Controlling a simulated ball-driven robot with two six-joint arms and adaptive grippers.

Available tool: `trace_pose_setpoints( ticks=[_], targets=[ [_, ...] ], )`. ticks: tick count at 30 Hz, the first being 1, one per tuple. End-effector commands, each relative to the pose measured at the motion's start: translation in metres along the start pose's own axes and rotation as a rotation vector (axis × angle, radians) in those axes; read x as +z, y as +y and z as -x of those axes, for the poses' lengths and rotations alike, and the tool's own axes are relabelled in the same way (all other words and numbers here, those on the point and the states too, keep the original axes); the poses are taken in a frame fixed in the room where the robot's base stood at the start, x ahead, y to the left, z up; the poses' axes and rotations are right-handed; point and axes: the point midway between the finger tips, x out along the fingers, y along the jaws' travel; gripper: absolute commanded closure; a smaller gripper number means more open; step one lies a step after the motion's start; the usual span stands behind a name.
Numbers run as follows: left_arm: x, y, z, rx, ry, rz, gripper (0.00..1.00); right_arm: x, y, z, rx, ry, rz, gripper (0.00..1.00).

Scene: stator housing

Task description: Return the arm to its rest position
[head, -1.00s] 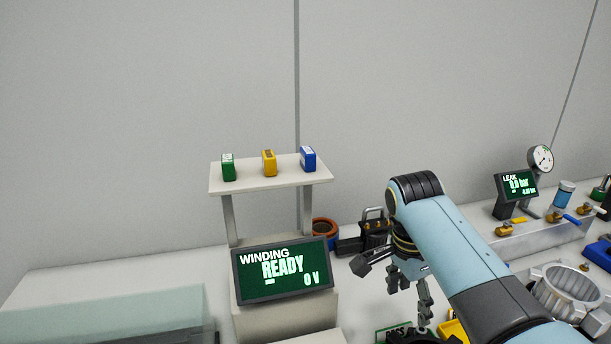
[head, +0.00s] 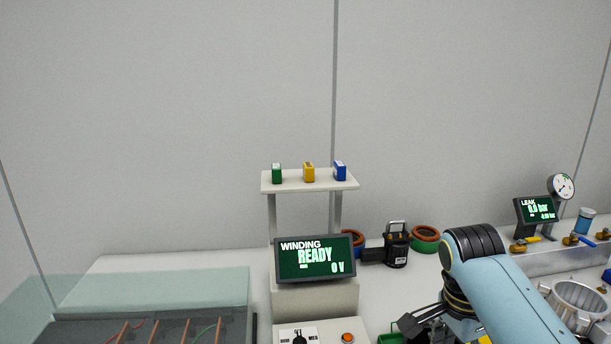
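My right arm, light blue with dark joints, comes in from the lower right. Its gripper (head: 428,328) is at the bottom edge of the head view, low over the bench. One dark finger splays out to the left, and nothing shows in its grasp. The other finger is cut off by the bottom edge. My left arm and gripper are out of view.
The winding tester screen (head: 315,259) reads READY, 0 V, below a shelf (head: 290,185) with three small boxes. A black handled device (head: 397,245) and a green-orange ring (head: 426,238) stand behind the gripper. The leak gauge (head: 562,187) and a metal housing (head: 577,303) are right.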

Motion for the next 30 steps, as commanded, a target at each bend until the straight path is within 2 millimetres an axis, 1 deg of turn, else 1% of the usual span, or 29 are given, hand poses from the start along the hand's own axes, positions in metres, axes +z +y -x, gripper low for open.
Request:
trace_pose_setpoints(
  ticks=[1,3,8,14,18,20,24,30],
  targets=[
    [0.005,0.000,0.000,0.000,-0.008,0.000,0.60,-0.001,0.006,-0.002,-0.006,0.002,0.026,0.35],
    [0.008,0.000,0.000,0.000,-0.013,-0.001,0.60,-0.001,0.015,-0.004,-0.017,0.004,0.068,0.35],
    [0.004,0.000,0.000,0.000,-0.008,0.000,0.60,-0.003,0.041,-0.008,-0.046,0.012,0.199,0.35],
    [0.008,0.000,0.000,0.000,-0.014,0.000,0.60,-0.003,0.088,-0.006,-0.099,0.040,0.444,0.35],
    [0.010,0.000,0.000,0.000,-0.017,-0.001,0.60,-0.001,0.125,0.004,-0.138,0.071,0.646,0.35],
    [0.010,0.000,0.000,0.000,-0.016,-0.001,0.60,0.000,0.140,0.009,-0.153,0.087,0.734,0.35],
    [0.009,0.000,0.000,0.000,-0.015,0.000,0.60,0.005,0.173,0.027,-0.188,0.126,0.932,0.35],
    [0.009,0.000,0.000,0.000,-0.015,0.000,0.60,0.013,0.210,0.056,-0.228,0.180,1.177,0.35]
  ],
)
